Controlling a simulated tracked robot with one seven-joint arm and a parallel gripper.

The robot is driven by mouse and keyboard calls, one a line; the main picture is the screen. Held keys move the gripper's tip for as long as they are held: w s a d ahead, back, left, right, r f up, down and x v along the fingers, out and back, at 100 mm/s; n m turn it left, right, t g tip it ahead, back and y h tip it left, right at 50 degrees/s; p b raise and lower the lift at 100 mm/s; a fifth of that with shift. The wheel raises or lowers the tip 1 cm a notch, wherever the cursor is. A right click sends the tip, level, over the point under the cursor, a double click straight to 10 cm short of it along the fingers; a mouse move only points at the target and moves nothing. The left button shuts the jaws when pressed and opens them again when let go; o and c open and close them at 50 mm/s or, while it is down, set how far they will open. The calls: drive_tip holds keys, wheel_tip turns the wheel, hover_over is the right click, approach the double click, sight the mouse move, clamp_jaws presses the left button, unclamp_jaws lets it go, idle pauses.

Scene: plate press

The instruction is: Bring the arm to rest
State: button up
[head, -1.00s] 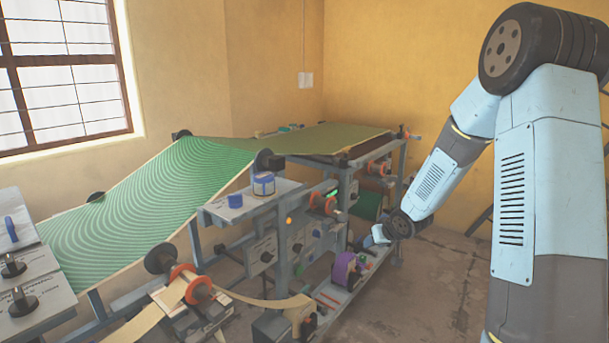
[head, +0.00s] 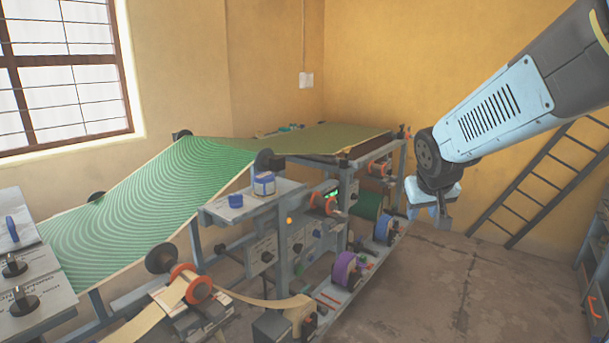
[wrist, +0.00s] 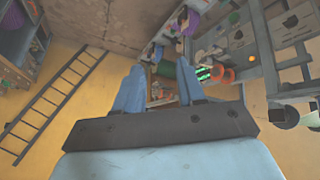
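My gripper (head: 428,213) hangs in the air to the right of the press's far end, with the arm reaching in from the upper right. In the wrist view, its two blue fingers (wrist: 160,75) stand apart with nothing between them. Parts of the press show beyond the fingers. The gripper is seen small in the head view, and my arm runs up out of the picture at the top right.
The press with its green patterned sheet (head: 150,205) fills the left and middle. A ladder (head: 535,185) leans on the yellow wall at right. Open floor (head: 450,285) lies right of the press.

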drive_tip(key=s+a+r+y, duration=0.1)
drive_tip(key=s+r, duration=0.1)
drive_tip(key=s, duration=0.7)
drive_tip(key=s+a+r+g, duration=0.1)
drive_tip(key=s+r, duration=0.1)
drive_tip(key=s, duration=0.6)
drive_tip(key=shift+s+a+r+y, duration=0.25)
drive_tip(key=shift+s+r+y, duration=0.05)
drive_tip(key=shift+s+y, duration=0.1)
